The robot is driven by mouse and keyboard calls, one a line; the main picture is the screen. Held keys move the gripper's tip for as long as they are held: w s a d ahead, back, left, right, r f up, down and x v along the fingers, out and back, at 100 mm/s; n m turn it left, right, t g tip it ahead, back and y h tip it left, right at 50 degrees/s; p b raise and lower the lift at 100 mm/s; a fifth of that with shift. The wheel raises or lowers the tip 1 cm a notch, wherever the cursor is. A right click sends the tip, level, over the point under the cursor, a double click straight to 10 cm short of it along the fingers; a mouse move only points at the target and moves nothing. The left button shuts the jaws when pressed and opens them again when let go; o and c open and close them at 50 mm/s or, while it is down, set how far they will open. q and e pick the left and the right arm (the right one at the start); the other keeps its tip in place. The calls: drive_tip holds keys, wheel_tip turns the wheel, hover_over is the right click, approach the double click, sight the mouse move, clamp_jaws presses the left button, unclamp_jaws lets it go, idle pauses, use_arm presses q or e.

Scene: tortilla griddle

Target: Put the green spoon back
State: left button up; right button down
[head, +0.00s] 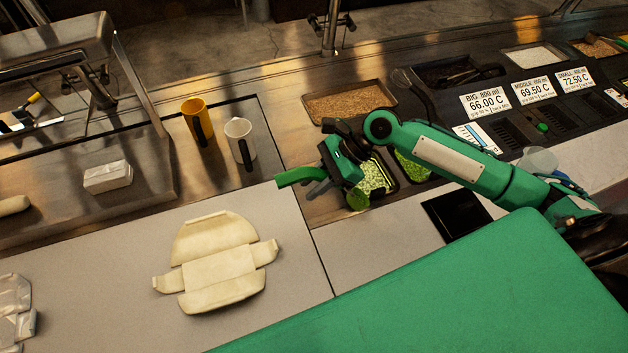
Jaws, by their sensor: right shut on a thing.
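My right gripper (320,184) is over the counter's left edge of the food bins, shut on the green spoon (294,176). The gripper hides the middle of the spoon. My left gripper is not in view.
A bin of brown grains (345,100) lies behind the gripper. A pale flat folded piece (220,268) lies on the grey counter (110,275). A dark square opening (458,214) is at right.

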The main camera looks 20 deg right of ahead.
drive_tip(key=shift+f+p, duration=0.4)
drive_tip(key=shift+p, duration=0.05)
drive_tip(key=c, duration=1.1)
unclamp_jaws()
